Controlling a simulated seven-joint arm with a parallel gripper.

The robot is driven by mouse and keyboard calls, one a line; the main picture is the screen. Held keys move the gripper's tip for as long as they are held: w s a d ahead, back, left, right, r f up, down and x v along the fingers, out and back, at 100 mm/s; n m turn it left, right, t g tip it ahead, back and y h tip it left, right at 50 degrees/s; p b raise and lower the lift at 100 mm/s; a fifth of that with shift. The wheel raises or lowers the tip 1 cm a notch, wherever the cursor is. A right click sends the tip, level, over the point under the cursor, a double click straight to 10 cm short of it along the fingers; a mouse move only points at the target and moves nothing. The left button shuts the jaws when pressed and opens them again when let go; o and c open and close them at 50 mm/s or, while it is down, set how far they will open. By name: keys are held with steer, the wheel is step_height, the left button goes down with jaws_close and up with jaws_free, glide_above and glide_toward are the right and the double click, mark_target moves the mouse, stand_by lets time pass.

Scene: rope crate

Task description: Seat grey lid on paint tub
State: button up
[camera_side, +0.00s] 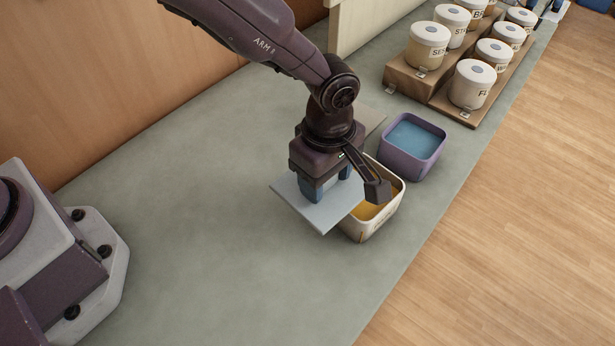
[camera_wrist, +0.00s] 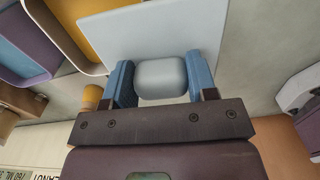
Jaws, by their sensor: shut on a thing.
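The grey lid (camera_side: 322,217) is a flat, pale square plate with a rounded block-shaped knob (camera_wrist: 160,78) on top. My gripper (camera_side: 325,190) has its blue fingers shut on that knob, one on each side, as the wrist view shows (camera_wrist: 163,82). The paint tub (camera_side: 358,232) is cream with yellow-orange paint inside. The lid is off to the left of the tub in the side view and overlaps its near-left part. It appears to be held above rim height; the gap is hard to judge. The tub's yellow interior (camera_wrist: 88,32) shows beyond the lid's left edge in the wrist view.
A purple tub (camera_side: 411,170) with blue contents stands just behind the paint tub. Several labelled, lidded jars (camera_side: 472,84) stand on a stepped wooden rack (camera_side: 405,78) at the upper right. The grey counter (camera_side: 210,200) is clear to the left; its edge runs close right of the tubs.

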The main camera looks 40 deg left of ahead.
steer(key=w+d, duration=0.3)
steer(key=w, duration=0.2)
steer(key=shift+w+d, duration=0.35)
steer(key=shift+d, duration=0.05)
steer(key=shift+f, duration=0.8)
stand_by(1.8)
steer(key=o, duration=1.2)
step_height(320, 180, up, 13)
